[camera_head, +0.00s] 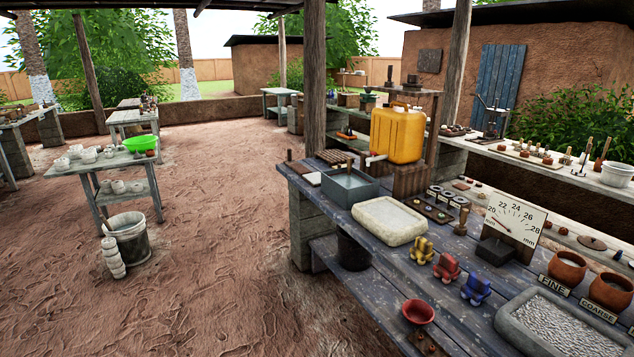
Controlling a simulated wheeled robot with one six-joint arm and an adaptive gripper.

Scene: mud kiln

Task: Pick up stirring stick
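Several upright wooden-handled tools (602,154) stand on the rear right bench, too small to tell apart. A thin upright piece (349,167) shows at the grey water basin (366,191) on the near bench; I cannot tell what it is. My gripper is not in view.
The near bench (401,268) holds a yellow jerrycan (398,134), a pale stone trough (391,221), a dial gauge board (516,219), small coloured figures (447,267) and clay pots (567,268). A bucket (129,239) stands left by a small table (97,168). The mud floor (225,235) between is clear.

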